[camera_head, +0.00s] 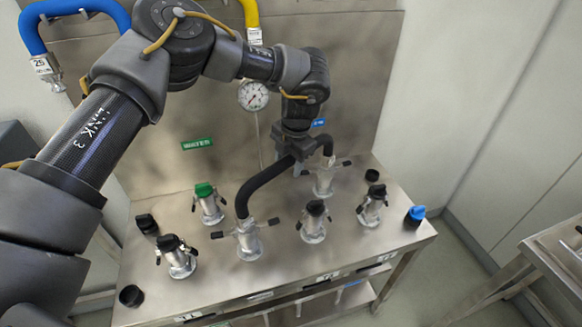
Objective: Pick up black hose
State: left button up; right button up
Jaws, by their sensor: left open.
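The black hose (262,184) arches between two metal couplings on the steel table. One end goes down into the front coupling (248,240), the other into the rear coupling (324,180). My left gripper (297,155) reaches down from above at the top of the arch. It is open, with its jaws at the hose; it hides the hose's middle, and I cannot tell whether the fingers touch it. My right gripper is not in view.
The steel table (290,268) carries several capped couplings, including a green-capped one (207,201). A loose blue cap (415,214) is near the right edge. A gauge (253,95), a blue hose (75,12) and a yellow hose (251,12) are at the back panel.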

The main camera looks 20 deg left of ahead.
pick_arm(q)
jog(key=shift+w+a+f, duration=0.1)
jog(key=shift+a+f, duration=0.05)
jog(key=shift+f, duration=0.35)
jog(key=shift+w+a+f, duration=0.1)
jog(key=shift+f, duration=0.4)
jog(key=shift+s, duration=0.15)
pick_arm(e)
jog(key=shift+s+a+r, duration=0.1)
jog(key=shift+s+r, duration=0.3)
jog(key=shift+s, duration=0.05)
pick_arm(q)
jog(key=c, duration=1.1)
jog(key=shift+c, duration=0.3)
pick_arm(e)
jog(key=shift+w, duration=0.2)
pick_arm(q)
jog(key=shift+r, duration=0.15)
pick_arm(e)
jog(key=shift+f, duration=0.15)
